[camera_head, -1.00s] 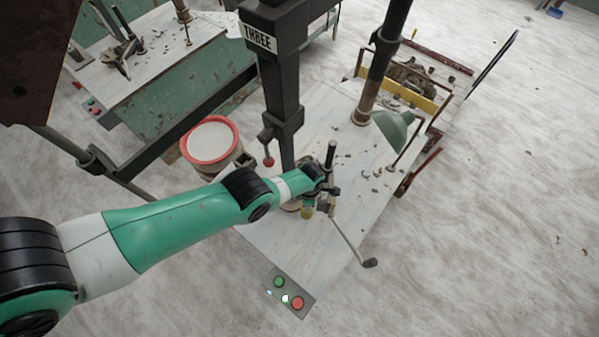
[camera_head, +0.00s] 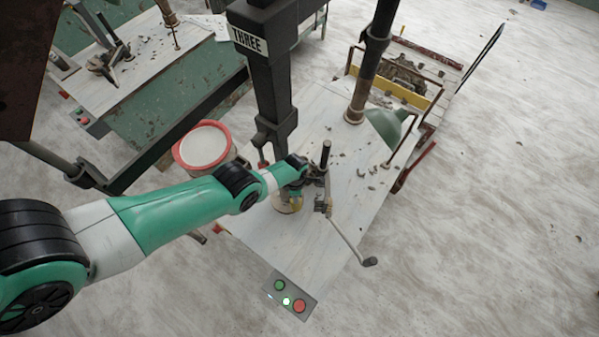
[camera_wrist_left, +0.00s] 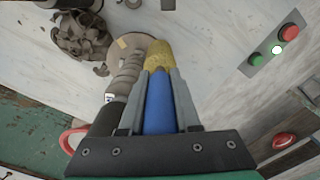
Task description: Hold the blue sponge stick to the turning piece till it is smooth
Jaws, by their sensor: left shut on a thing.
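The blue sponge stick (camera_wrist_left: 160,105) has a blue handle and a yellow sponge tip (camera_wrist_left: 158,55). My left gripper (camera_wrist_left: 160,75) is shut on the handle between its two grey fingers, and the sponge sticks out beyond them. The turning piece (camera_wrist_left: 125,77) is a ridged grey-brown spindle just left of the sponge in the left wrist view. Whether they touch I cannot tell. A tan disc (camera_wrist_left: 122,47) lies behind both.
A dark upright post (camera_head: 326,156) and a long crank handle (camera_head: 350,242) stand right of the gripper. The button panel (camera_head: 290,297) is at the table's front, its middle light lit. A red-rimmed bucket (camera_head: 203,147) stands left.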

